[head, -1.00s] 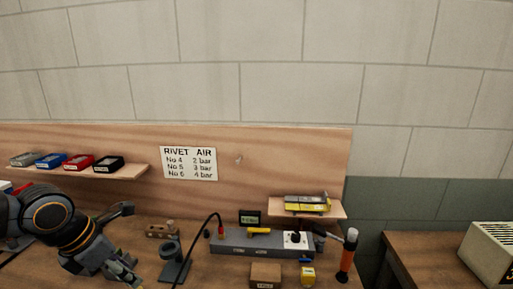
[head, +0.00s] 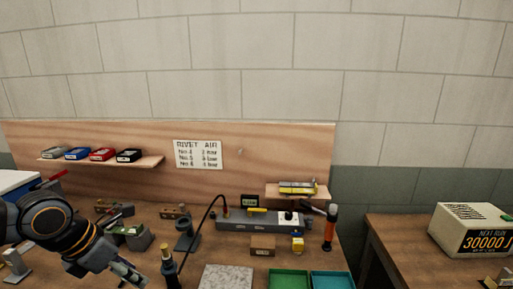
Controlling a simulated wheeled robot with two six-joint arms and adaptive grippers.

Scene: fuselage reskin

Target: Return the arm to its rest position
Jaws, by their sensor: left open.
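My left arm comes in from the left edge in the head view, dark grey with orange rings. Its gripper (head: 131,272) points down and to the right, low over the left front of the wooden workbench (head: 150,219). The jaws are open, and I see nothing between them. My right arm and right gripper are not in this view.
Close by stand a green-grey box (head: 133,237), a black-and-brass tool (head: 170,268) and a dark stand (head: 187,235). A grey panel (head: 228,277), green tray (head: 288,282) and teal tray (head: 331,283) lie in front.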

